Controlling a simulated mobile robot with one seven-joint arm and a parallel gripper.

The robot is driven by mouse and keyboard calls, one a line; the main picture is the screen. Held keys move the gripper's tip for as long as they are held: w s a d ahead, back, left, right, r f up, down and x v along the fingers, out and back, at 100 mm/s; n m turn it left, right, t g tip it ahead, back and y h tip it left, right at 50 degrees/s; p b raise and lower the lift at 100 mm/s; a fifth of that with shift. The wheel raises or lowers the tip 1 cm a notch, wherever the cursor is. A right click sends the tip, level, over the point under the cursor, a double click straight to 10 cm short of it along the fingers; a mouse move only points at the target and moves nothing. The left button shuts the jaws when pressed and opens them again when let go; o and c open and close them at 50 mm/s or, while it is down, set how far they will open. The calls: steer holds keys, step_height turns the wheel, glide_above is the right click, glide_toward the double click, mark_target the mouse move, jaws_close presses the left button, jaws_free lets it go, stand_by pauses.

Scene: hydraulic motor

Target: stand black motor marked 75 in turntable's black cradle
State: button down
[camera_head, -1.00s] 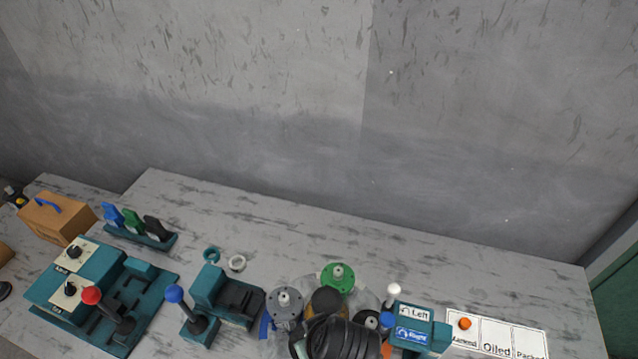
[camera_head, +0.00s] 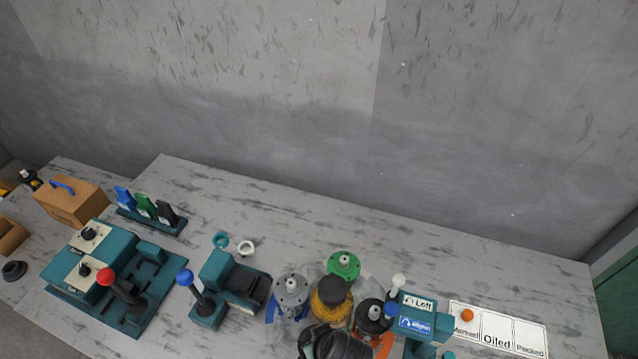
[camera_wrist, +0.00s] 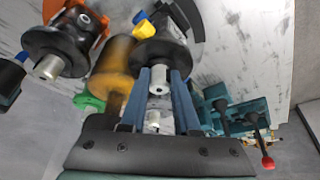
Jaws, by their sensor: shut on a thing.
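My gripper (camera_wrist: 160,98) is shut on the silver shaft of a black motor (camera_wrist: 166,50) with a wide dark flange, seen in the wrist view. Blue and yellow parts show beside that motor. No 75 mark is legible. The turntable's amber centre column (camera_head: 331,298) stands among a grey motor (camera_head: 291,289) in a blue cradle, a green-flanged motor (camera_head: 343,265) and a dark motor (camera_head: 371,315) in an orange cradle (camera_head: 382,345). My black wrist covers the turntable's front in the head view, so I cannot tell whether the held motor is seated.
A teal stand with Left and Right signs (camera_head: 417,315) and levers is close right of the turntable. A teal fixture with a blue-knobbed lever (camera_head: 186,278) is to the left. A labelled white board (camera_head: 497,330) lies right. The bench behind is clear.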

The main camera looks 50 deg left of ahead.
steer(key=shift+w+a, duration=0.1)
steer(key=shift+w, duration=0.05)
steer(key=c, duration=0.6)
jaws_free()
steer(key=shift+f, duration=0.15)
steer(key=shift+c, duration=0.2)
